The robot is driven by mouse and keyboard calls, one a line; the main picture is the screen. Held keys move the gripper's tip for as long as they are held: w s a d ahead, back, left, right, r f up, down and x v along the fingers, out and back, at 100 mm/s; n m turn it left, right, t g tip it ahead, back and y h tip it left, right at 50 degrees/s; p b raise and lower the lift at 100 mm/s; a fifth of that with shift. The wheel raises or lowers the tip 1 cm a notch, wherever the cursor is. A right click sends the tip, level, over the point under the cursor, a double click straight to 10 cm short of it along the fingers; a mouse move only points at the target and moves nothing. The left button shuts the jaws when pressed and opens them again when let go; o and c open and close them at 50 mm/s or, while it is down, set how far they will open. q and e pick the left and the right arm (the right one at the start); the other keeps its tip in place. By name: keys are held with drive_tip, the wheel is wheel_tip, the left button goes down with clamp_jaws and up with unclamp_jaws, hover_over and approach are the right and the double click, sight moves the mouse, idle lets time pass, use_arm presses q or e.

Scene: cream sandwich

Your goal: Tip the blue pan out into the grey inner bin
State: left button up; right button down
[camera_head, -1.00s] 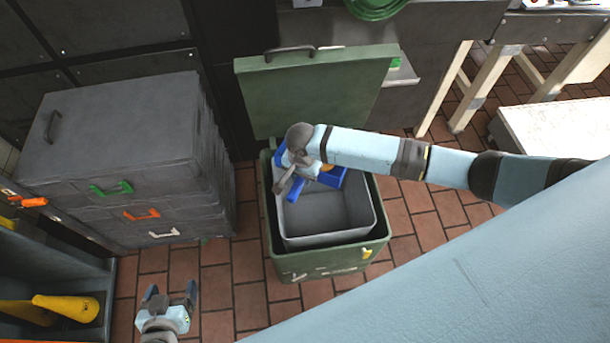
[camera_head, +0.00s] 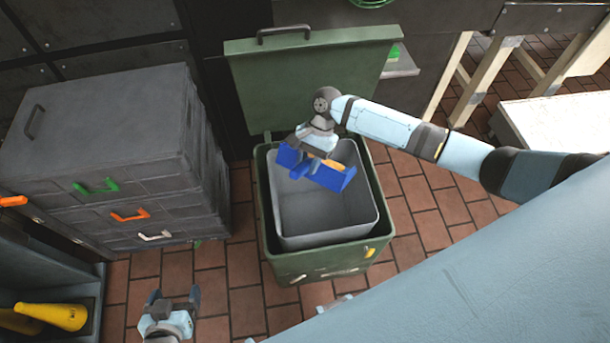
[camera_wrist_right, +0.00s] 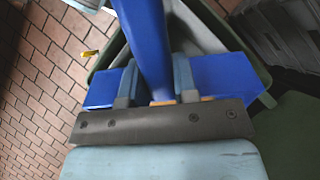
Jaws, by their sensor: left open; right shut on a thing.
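The blue pan (camera_head: 336,180) is over the grey inner bin (camera_head: 325,218), towards its back, and looks tilted. My right gripper (camera_head: 312,160) is shut on the pan. In the right wrist view the pan's blue handle (camera_wrist_right: 147,40) passes between the fingers of the gripper (camera_wrist_right: 155,88), with blue parts showing on both sides. An orange patch shows by the pan in the head view; I cannot tell what it is. Whether anything lies in the pan is hidden. My left gripper (camera_head: 173,298) is open and empty over the floor at the lower left.
The grey bin sits inside a green outer bin (camera_head: 320,268), whose lid (camera_head: 310,75) stands open behind. A grey drawer cabinet (camera_head: 110,130) stands to the left. Yellow cones (camera_head: 55,316) lie at the lower left. Tiled floor is free in front.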

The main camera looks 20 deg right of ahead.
drive_tip(key=shift+w+d+r+g+y+p, duration=0.35)
drive_tip(key=shift+d+y+p, duration=0.1)
drive_tip(key=shift+p, duration=0.15)
use_arm(q)
drive_tip(key=shift+s+a+f+b, duration=0.1)
drive_tip(key=shift+f+b, duration=0.3)
drive_tip(key=shift+f, duration=0.05)
drive_tip(key=shift+s+a+f+b, duration=0.1)
drive_tip(key=shift+f+b, duration=0.25)
drive_tip(key=shift+f, duration=0.1)
use_arm(e)
drive_tip(key=w+d+g+y, duration=0.3)
drive_tip(key=d+y, duration=0.2)
drive_tip(key=shift+w+r+g, duration=0.2)
drive_tip(key=shift+w+g, duration=0.1)
drive_tip(key=shift+g, duration=0.05)
use_arm(q)
drive_tip(key=shift+w+r, duration=0.1)
drive_tip(key=shift+r, duration=0.15)
